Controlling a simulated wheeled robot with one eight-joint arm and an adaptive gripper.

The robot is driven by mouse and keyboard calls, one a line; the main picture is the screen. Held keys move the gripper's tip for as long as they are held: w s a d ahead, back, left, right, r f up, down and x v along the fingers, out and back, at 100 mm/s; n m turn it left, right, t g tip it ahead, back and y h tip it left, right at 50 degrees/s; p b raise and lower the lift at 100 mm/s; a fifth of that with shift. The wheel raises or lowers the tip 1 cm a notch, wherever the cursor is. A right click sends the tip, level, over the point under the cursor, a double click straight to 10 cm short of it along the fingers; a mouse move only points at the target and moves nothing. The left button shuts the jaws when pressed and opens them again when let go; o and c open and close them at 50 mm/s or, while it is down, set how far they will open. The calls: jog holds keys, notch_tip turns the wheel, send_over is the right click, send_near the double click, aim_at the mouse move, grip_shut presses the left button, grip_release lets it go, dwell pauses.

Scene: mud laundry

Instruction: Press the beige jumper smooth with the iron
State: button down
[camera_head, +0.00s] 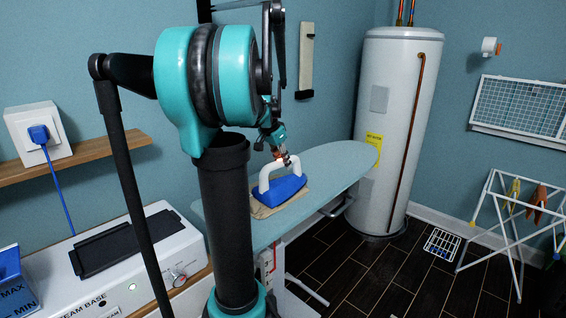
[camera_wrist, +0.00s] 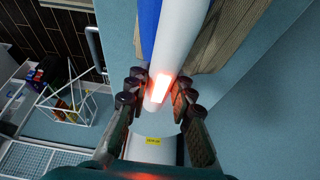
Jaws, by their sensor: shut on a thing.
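The iron (camera_head: 284,188) has a blue body and a white handle. It stands on the beige jumper (camera_head: 260,209), which lies on the light blue ironing board (camera_head: 335,160). My gripper (camera_head: 281,160) is above the iron, shut on its white handle. In the wrist view my gripper's fingers (camera_wrist: 158,92) sit on both sides of the white handle (camera_wrist: 174,50), with a glowing orange-white patch between them. The iron's blue body (camera_wrist: 148,25) shows to the left and the ribbed jumper (camera_wrist: 222,38) to the right. The iron hides part of the jumper.
A white steam base (camera_head: 140,255) stands at the front left, near a wall socket (camera_head: 38,132) with a blue plug. A white water heater (camera_head: 392,130) stands behind the board's far end. A drying rack (camera_head: 515,215) with small cloths stands at the right. Dark floor between is mostly clear.

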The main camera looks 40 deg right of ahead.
jog(key=shift+r, duration=3.05)
